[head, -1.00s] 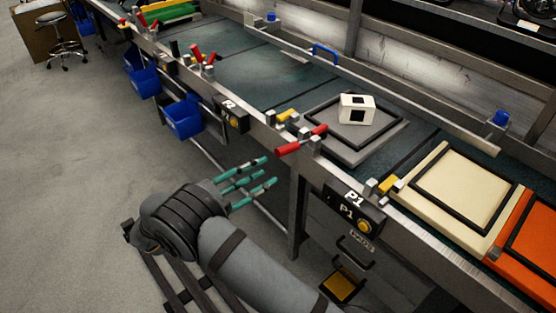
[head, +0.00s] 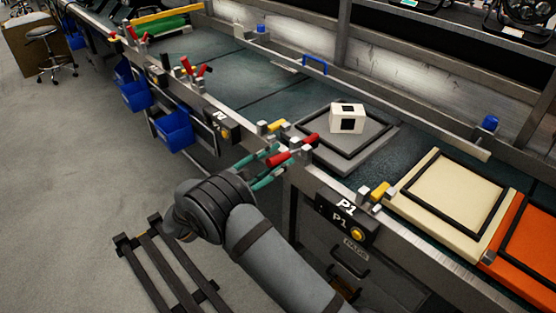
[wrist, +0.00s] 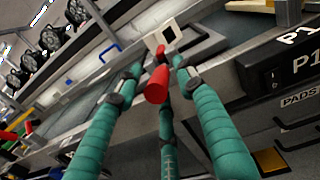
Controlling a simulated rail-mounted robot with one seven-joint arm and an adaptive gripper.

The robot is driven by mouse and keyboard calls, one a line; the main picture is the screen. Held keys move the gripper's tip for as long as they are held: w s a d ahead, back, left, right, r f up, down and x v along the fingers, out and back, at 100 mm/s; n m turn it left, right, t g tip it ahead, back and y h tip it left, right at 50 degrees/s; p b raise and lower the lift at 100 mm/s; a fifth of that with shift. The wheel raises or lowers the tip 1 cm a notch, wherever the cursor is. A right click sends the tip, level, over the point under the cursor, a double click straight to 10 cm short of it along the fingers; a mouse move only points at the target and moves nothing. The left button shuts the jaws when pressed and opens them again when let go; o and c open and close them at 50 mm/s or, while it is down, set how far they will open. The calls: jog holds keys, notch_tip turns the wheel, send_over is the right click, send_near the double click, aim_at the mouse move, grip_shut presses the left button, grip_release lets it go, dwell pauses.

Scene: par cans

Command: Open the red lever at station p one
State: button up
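The red lever (head: 294,151) sits on the bench's front rail at station P1, by the black P1 panel (head: 346,216). It lies level, its red handle pointing out over the front edge. My gripper (head: 281,161) has teal fingers and has reached the lever. In the wrist view the red handle (wrist: 156,85) points toward the camera between the spread fingers of my gripper (wrist: 157,65). The fingers are open, with gaps visible beside the handle. Whether any finger touches it is unclear. The lever's pivot is partly hidden.
A white cube (head: 347,118) with dark squares lies on a grey framed plate (head: 372,145) behind the lever. A yellow lever (head: 380,192) and a cream panel (head: 452,200) are to the right.

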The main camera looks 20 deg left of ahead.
jog(key=shift+w+d, duration=0.2)
jog(key=shift+w, duration=0.1)
jog(key=shift+c, duration=0.5)
grip_shut()
